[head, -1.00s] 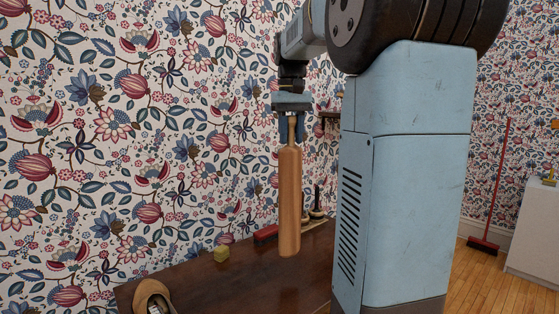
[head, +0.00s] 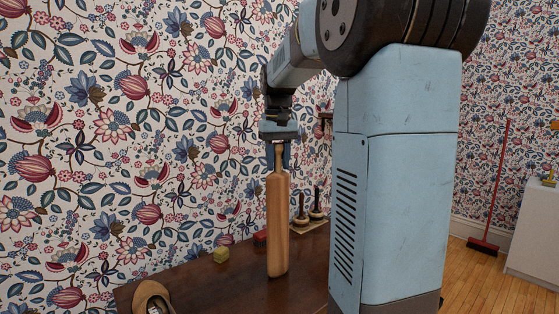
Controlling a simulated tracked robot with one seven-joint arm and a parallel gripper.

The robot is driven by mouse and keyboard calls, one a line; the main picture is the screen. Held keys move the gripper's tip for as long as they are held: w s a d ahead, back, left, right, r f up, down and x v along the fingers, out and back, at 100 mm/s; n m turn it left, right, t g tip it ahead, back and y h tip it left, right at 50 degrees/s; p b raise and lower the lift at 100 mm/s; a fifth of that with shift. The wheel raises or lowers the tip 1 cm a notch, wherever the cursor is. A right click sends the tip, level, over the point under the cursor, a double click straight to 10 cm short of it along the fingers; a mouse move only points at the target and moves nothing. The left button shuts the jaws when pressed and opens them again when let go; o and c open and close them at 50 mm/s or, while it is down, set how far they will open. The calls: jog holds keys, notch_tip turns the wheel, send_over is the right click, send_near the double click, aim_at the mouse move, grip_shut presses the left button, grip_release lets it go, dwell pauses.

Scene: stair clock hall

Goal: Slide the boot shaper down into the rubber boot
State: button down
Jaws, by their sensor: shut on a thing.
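The boot shaper (head: 278,225) is a long, rounded piece of orange-brown wood with a narrow neck at the top. My gripper (head: 277,152) points down and is shut on that neck. The shaper hangs upright in front of the dark wooden table (head: 230,288), its lower end low over the tabletop in the picture. I cannot tell whether that end touches the table. I see no rubber boot in this view.
A tan shoe (head: 151,291) is at the table's front left. A yellow block (head: 221,254) and a partly hidden red object (head: 260,238) lie farther back. Dark-handled items (head: 309,208) stand behind the shaper. A red broom (head: 498,185) and white cabinet (head: 533,229) are far right.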

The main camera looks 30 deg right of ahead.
jog(key=c, duration=0.8)
grip_release()
jog(key=shift+f, duration=0.1)
jog(key=shift+o, duration=0.2)
